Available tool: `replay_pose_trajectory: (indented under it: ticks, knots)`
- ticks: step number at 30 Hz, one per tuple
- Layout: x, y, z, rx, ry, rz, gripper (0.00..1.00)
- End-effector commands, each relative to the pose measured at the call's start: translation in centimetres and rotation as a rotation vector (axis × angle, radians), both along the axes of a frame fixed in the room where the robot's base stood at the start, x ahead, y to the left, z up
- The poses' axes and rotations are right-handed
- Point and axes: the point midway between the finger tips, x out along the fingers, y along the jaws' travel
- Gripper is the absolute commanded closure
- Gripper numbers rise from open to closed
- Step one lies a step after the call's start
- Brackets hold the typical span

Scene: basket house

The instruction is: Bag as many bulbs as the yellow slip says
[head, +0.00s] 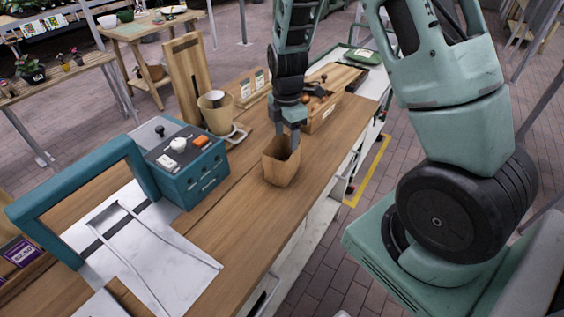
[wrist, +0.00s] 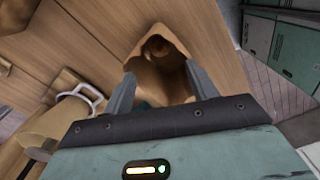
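A brown paper bag (head: 281,168) stands upright on the wooden bench, its mouth open. In the wrist view, I look down into the bag (wrist: 160,75), and a round brown bulb (wrist: 157,46) seems to lie at its shadowed bottom. My gripper (head: 289,142) is just above the bag's mouth. In the wrist view, its two fingers (wrist: 160,90) are spread apart with nothing between them. I cannot make out a yellow slip.
A teal box (head: 188,178) with small items on top stands left of the bag. A cup in a holder (head: 216,112) and a wooden card holder (head: 250,88) stand behind. A teal frame (head: 75,190) and metal plate (head: 150,255) lie front left. The bench right of the bag is clear.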

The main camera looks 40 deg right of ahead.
Motion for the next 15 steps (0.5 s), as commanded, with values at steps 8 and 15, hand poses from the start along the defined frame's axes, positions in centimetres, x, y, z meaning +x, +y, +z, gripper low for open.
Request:
replay_pose_trajectory:
  ticks: [8, 15]
  knots:
    - [0.0, 0.0, 0.2, 0.0, -0.002, 0.0, 0.42]
    - [0.1, 0.0, 3.4, -0.001, -0.007, 0.001, 0.42]
